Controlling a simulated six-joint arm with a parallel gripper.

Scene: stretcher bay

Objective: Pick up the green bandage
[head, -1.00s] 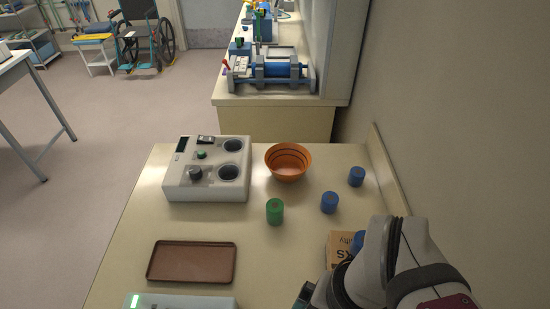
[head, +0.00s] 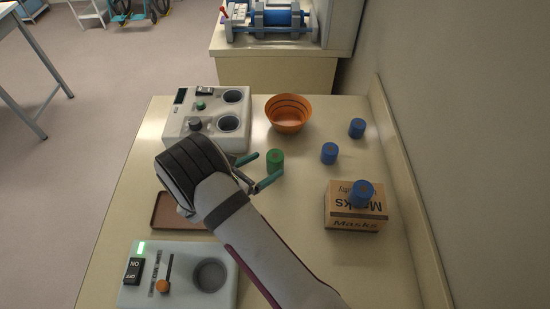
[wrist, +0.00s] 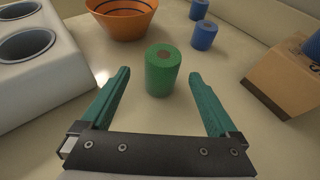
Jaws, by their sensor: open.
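The green bandage (head: 275,160) is a short green roll with a brown core, standing upright on the cream table (head: 300,245). In the wrist view the bandage (wrist: 162,71) stands centred just beyond the fingertips. My gripper (head: 260,170) is open, its two teal fingers pointing at the bandage from the left. In the wrist view my gripper (wrist: 158,80) has its fingers spread wider than the bandage, with nothing between them that I can see held.
An orange bowl (head: 288,114) stands behind the bandage, a white device (head: 178,133) behind left. Blue rolls (head: 329,153) (head: 357,128) stand to the right; another blue roll (head: 362,192) is on a masks box (head: 343,219). A brown tray (head: 165,212) lies partly under my arm; a switch box (head: 134,295) is at front.

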